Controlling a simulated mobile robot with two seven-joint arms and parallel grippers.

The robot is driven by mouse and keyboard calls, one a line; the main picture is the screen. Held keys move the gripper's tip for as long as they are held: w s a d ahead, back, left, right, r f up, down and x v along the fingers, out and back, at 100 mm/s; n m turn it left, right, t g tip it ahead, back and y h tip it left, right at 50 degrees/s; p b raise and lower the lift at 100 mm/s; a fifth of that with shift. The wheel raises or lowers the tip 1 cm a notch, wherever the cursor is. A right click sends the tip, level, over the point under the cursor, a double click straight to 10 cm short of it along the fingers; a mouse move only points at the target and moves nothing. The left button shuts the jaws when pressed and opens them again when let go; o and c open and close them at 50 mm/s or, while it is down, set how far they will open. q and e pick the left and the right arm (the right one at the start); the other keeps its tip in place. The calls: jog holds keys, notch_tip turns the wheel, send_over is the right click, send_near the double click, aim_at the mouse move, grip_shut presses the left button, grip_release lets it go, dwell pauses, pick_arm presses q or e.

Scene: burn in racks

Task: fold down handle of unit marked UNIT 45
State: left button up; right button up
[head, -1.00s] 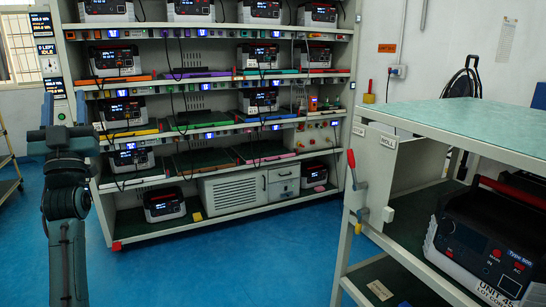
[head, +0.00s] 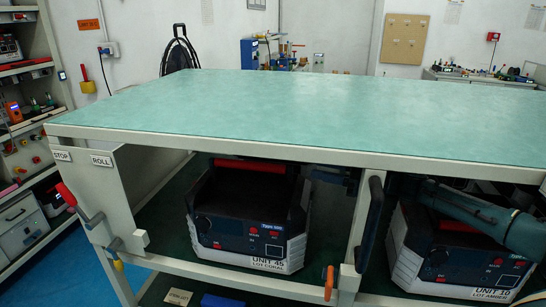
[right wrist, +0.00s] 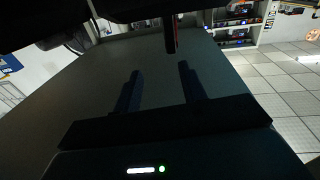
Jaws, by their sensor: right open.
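My right arm comes in from the right, past the UNIT 10 unit. My right gripper (head: 332,178) is behind the bench post, to the right of the handle and apart from it, in shadow. In the right wrist view both dark fingers (right wrist: 160,78) are apart with nothing between them. A dark red bar (right wrist: 171,35) shows beyond them. My left gripper is out of view.
The bench top (head: 300,110) is bare and overhangs the shelf closely. A post (head: 362,215) with a black grip (head: 370,225) stands between UNIT 45 and UNIT 10 (head: 450,250). A red lever (head: 66,194) sits at the left end.

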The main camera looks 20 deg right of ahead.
aim_at(287, 169)
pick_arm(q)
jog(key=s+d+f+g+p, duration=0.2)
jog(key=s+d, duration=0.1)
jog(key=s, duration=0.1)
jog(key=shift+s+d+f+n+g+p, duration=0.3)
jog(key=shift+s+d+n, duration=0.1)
pick_arm(e)
jog(key=shift+m+g+y, duration=0.5)
jog(key=shift+m+g, duration=0.2)
jog(key=shift+g, duration=0.1)
jog(key=x, duration=1.1)
jog(key=shift+s+a+f, duration=0.2)
jog(key=shift+a+f, duration=0.15)
jog(key=shift+a, duration=0.25)
jog(key=shift+c, duration=0.2)
grip_shut()
